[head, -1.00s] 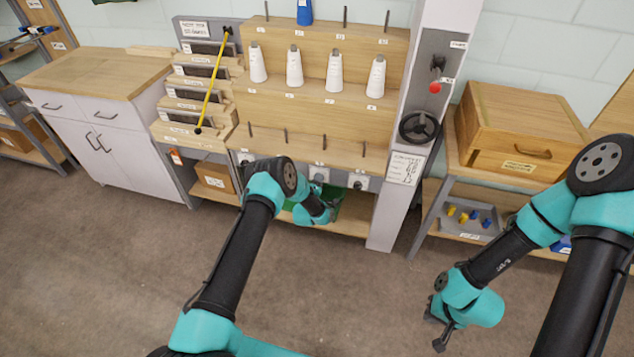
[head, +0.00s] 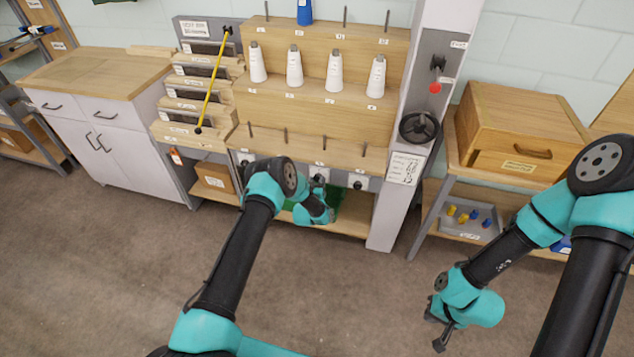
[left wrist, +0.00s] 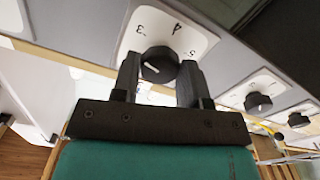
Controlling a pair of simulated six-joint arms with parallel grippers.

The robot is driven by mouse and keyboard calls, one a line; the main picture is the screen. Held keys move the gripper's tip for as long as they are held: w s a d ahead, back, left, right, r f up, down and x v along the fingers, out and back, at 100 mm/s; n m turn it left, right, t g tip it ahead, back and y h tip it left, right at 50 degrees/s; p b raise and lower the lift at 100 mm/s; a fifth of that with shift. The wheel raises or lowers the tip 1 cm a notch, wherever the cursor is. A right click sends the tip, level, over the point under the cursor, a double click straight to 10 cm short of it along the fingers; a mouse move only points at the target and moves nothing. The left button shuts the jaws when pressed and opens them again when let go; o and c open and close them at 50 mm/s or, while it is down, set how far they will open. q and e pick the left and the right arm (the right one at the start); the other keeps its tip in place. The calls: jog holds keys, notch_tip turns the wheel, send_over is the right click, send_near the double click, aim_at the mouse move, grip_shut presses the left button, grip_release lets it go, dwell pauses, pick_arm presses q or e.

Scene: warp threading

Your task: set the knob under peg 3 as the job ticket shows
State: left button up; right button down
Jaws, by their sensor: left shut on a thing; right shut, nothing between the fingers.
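The knob under peg 3 (left wrist: 159,65) is black with a white pointer line, on a white dial plate (left wrist: 195,42) with printed numbers. My left gripper (left wrist: 160,80) has a finger on each side of it and is shut on it. I cannot tell for certain which number the pointer marks. In the head view my left gripper (head: 325,207) is below the dial row, its fingers mostly hidden. A white card (head: 405,168), possibly the job ticket, is on the grey post; its writing is too small to read. My right gripper (head: 440,338) is shut and empty at lower right.
Neighbouring dial knobs (left wrist: 258,102) sit along the same rail; another knob (head: 358,183) is to the right in the head view. A handwheel (head: 418,127) juts from the post. White cones (head: 335,68) stand above. The floor in front is clear.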

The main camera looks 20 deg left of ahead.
pick_arm(q)
jog(key=m, duration=1.3)
jog(key=shift+m, duration=0.4)
jog(key=m, duration=1.3)
jog(key=o, duration=0.9)
jog(key=shift+s, duration=0.15)
jog(key=s, duration=1.7)
